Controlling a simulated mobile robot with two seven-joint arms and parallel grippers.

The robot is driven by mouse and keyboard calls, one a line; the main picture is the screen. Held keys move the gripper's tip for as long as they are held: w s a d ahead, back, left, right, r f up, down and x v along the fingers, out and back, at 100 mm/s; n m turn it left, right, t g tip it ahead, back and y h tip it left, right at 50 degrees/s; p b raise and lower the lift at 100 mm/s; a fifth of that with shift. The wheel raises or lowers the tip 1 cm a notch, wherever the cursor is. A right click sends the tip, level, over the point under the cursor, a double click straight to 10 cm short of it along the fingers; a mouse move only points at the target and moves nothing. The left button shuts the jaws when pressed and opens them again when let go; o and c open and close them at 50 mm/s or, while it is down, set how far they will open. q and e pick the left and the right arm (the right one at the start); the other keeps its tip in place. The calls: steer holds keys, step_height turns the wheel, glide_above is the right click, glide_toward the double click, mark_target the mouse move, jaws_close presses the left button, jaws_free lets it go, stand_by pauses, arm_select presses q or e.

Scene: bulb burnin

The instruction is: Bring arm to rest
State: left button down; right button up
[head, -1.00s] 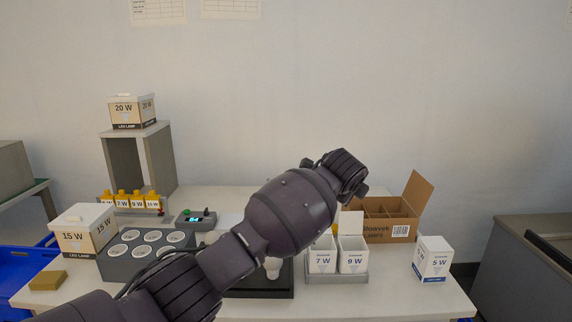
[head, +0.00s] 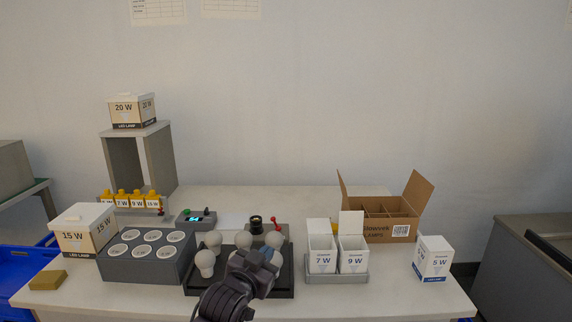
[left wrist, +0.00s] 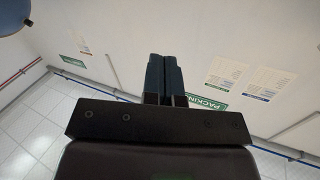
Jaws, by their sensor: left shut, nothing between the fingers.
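My left gripper (head: 266,256) is in front of the dark bulb tray in the head view and hides part of its front. In the left wrist view its fingers (left wrist: 166,78) are together with nothing between them, against the wall and floor. My right gripper is in neither view. The dark tray (head: 204,289) holds several white bulbs, one of them at its left (head: 205,262). A black socket (head: 256,225) and a red lever (head: 274,222) stand at the tray's back.
A grey holder (head: 340,279) with open 7 W and 9 W boxes stands right of the tray. Further right are a cardboard carton (head: 393,231) and a 5 W box (head: 433,259). A grey block with round slots (head: 146,262) and a 15 W box (head: 84,230) are left.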

arm_select(q)
steer(key=s+a+f+n+g+y, duration=0.1)
steer(key=s+a+f+n+y, duration=0.1)
steer(key=s+a+f, duration=0.5)
steer(key=s+a+f+n+g+y, duration=0.2)
steer(key=s+a+f, duration=0.6)
steer(key=s, duration=0.8)
steer(key=s+a+f+n+g+y, duration=0.2)
steer(key=s+a+f, duration=0.6)
steer(key=s+f, duration=0.4)
steer(key=shift+y, duration=0.5)
steer(key=shift+f, duration=0.1)
